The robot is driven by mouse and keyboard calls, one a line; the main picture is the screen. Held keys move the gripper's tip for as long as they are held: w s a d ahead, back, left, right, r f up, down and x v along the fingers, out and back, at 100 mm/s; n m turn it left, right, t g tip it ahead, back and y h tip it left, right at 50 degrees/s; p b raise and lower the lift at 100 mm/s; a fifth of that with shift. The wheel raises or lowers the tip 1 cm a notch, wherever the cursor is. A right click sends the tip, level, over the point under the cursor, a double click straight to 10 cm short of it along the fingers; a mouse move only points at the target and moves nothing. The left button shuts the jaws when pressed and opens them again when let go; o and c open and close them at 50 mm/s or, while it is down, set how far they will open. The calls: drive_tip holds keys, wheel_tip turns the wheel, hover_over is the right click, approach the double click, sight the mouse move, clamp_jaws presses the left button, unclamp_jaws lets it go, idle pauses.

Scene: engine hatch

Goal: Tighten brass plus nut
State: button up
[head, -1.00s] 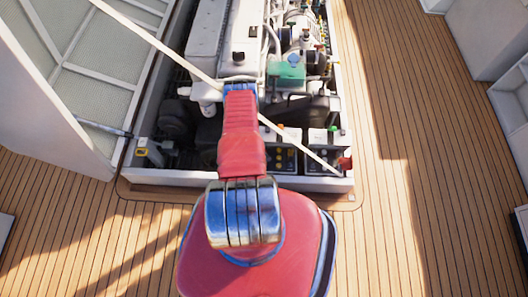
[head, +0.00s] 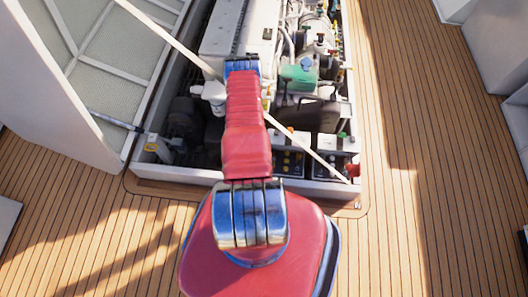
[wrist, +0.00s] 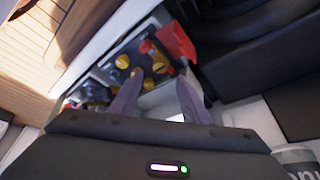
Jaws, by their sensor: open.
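Brass nuts and yellow knobs (wrist: 122,62) show on dark battery tops in the wrist view; I cannot tell which one is the plus nut. A red terminal cover (wrist: 177,42) stands beside them, above my right finger in the picture. My gripper (wrist: 160,76) is open, its two dark fingers apart, pointing toward the brass parts with nothing clearly between them. In the head view the batteries (head: 289,163) sit at the near end of the hatch, with a red part (head: 353,170) at the near right corner. My arm hides my gripper there.
The engine (head: 302,72) fills the hatch behind the batteries. A pale strut (head: 176,42) crosses diagonally over the hatch. The raised hatch lid (head: 82,60) stands at left. The hatch's white rim edges the batteries, and wooden deck (head: 400,200) is clear at right.

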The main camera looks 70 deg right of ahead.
drive_tip(key=v, duration=0.6)
idle(0.7)
drive_tip(key=w+a+r+n+t+y, duration=0.1)
drive_tip(key=w+a+n+t+y, duration=0.2)
drive_tip(key=a, duration=0.7)
drive_tip(key=w+a+r+n+y, duration=0.1)
drive_tip(key=w+a+r+n, duration=0.3)
drive_tip(key=r, duration=0.7)
drive_tip(key=w+a+r+n+y, duration=0.1)
drive_tip(key=w+a+r+n, duration=0.1)
drive_tip(key=w+r, duration=0.7)
drive_tip(key=w+a+r+n+y, duration=0.1)
drive_tip(key=w+a+r+n, duration=0.2)
drive_tip(key=r, duration=1)
drive_tip(key=s+a+r+n+t, duration=0.1)
drive_tip(key=a+r+n, duration=0.3)
drive_tip(key=a+r, duration=0.4)
drive_tip(key=s+a+r+n+t+h, duration=0.1)
drive_tip(key=a+r+n, duration=0.3)
drive_tip(key=r, duration=1.3)
drive_tip(key=s+a+r+n+t+h, duration=0.1)
drive_tip(key=a+r+n+t, duration=0.2)
drive_tip(key=a+r, duration=0.9)
drive_tip(key=shift+s+a+r+n, duration=0.3)
drive_tip(key=shift+r+n, duration=0.15)
drive_tip(key=shift+n, duration=0.35)
